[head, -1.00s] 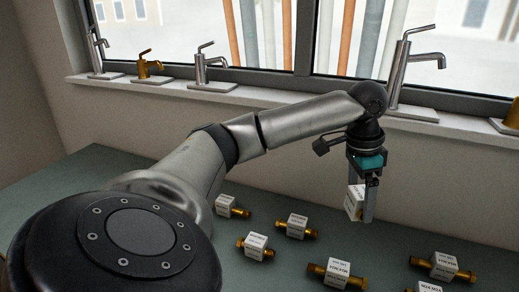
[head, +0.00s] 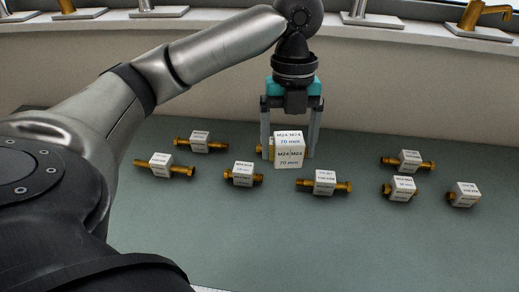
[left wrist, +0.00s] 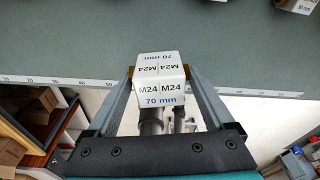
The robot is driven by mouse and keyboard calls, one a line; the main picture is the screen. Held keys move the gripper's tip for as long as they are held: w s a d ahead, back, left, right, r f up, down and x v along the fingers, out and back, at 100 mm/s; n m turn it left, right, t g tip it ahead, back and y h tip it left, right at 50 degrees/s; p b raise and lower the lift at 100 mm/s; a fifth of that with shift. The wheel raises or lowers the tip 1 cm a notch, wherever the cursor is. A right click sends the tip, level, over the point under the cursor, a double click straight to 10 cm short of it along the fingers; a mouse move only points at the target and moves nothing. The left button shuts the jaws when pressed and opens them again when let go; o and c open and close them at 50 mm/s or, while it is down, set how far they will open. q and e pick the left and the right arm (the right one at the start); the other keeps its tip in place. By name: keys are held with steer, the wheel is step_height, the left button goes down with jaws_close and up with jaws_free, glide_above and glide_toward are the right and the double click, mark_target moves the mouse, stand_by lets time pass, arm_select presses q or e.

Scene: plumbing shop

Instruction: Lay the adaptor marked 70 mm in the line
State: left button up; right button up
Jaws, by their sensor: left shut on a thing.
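My left gripper (head: 289,154) is shut on a white block-shaped adaptor (head: 289,157) marked M24 and 70 mm, with a brass end showing at its left. In the left wrist view the same adaptor (left wrist: 159,92) sits between the two fingers, its M24 and 70 mm print facing the camera. It appears held above the green table (head: 230,235); the exact height is hard to tell. Other adaptors lie on the table: two at the left (head: 160,165) (head: 201,141), one left of centre (head: 243,174), one in front (head: 325,183). My right gripper is out of view.
More adaptors lie at the right (head: 408,160) (head: 400,188) (head: 463,195). A numbered strip (left wrist: 60,81) runs along the table edge in the left wrist view. The table's front is bare. Taps (head: 480,17) stand on the sill behind.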

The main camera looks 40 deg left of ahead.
arm_select(q)
steer(key=shift+s+a+m, duration=0.15)
steer(key=shift+s+m, duration=0.55)
steer(key=shift+m, duration=0.1)
steer(key=shift+s+f, duration=0.1)
steer(key=shift+f, duration=0.25)
step_height(320, 180, down, 19)
steer(key=b, duration=0.5)
steer(key=shift+f, duration=0.15)
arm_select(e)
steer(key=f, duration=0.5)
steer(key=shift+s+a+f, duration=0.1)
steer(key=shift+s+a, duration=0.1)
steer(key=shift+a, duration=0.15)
arm_select(q)
steer(key=shift+f, duration=0.15)
steer(key=o, duration=1.2)
steer(key=shift+c, duration=0.2)
step_height(320, 180, up, 12)
steer(key=w+a+p, duration=0.1)
steer(key=p, duration=0.2)
steer(key=shift+w, duration=0.3)
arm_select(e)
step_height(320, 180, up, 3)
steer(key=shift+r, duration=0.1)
